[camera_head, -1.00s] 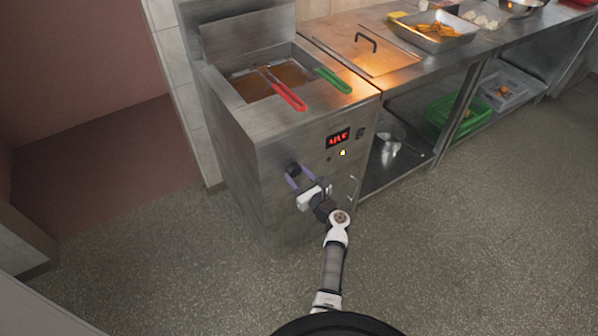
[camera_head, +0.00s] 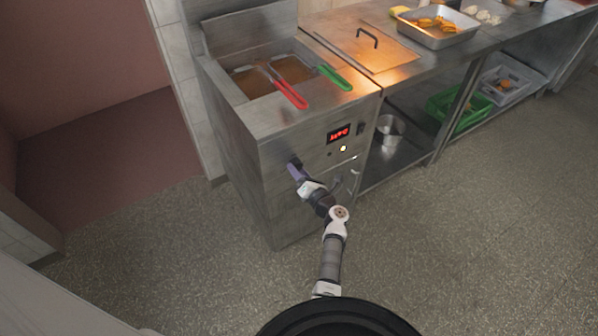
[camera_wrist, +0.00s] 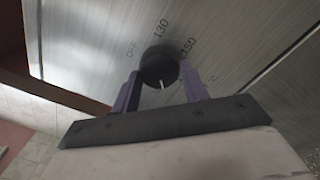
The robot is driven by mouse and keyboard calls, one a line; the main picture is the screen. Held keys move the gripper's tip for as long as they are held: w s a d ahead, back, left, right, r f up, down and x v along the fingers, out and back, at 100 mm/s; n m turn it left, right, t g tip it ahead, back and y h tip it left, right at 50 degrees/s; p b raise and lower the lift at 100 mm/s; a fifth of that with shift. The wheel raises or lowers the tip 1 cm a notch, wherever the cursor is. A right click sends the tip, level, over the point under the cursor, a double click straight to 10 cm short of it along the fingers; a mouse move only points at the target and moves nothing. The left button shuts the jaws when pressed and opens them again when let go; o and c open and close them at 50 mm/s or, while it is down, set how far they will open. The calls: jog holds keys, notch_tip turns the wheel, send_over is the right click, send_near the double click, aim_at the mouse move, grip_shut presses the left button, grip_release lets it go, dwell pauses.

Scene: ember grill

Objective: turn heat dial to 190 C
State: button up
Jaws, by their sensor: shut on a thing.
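The heat dial (camera_wrist: 158,64) is a round black knob on the fryer's steel front, with a white pointer line at its lower edge in the wrist view. Printed marks OFF, 130 and what looks like 150 lie around it; marks lower down are hidden by my gripper. My gripper (camera_wrist: 158,74) has its purple fingers on either side of the dial, shut on it. In the head view my gripper (camera_head: 295,169) covers most of the dial. The fryer (camera_head: 300,130) has a lit red display (camera_head: 339,133), its digits too blurred to read surely.
Two fry baskets with a red handle (camera_head: 290,94) and a green handle (camera_head: 335,77) sit in the fryer's oil. A steel counter (camera_head: 400,75) adjoins at right, with a metal pot (camera_head: 390,130) on its lower shelf. The floor at right is clear.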

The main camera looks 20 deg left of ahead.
jog(key=shift+m, duration=1.2)
jog(key=o, duration=1)
jog(key=b+v, duration=0.2)
jog(key=v, duration=1.2)
jog(key=shift+a, duration=0.1)
